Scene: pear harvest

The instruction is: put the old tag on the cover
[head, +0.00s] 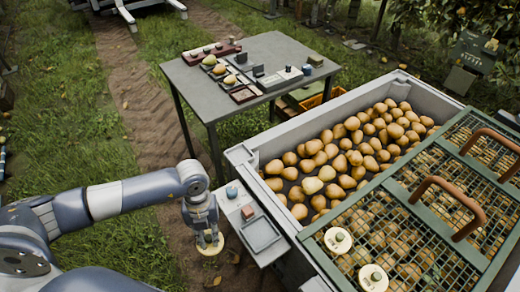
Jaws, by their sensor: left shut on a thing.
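My left gripper (208,238) points down beside the front-left corner of the bin, shut on a round cream tag (210,248). The tag is held clear of the bin, over the dirt, and the fingers hide part of it. The cover (408,215) is a green-framed mesh panel with two brown handles, lying over the right part of the bin. Two round cream discs with dark green knobs, one (338,240) behind the other (373,278), sit on the cover's near left corner. My right gripper is out of view.
The grey bin (246,160) is full of brownish pears (345,150). A small side shelf (240,205) with a tray, a blue knob and a reddish block sticks out between my left gripper and the bin. A grey table (205,90) with pears and small trays stands behind.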

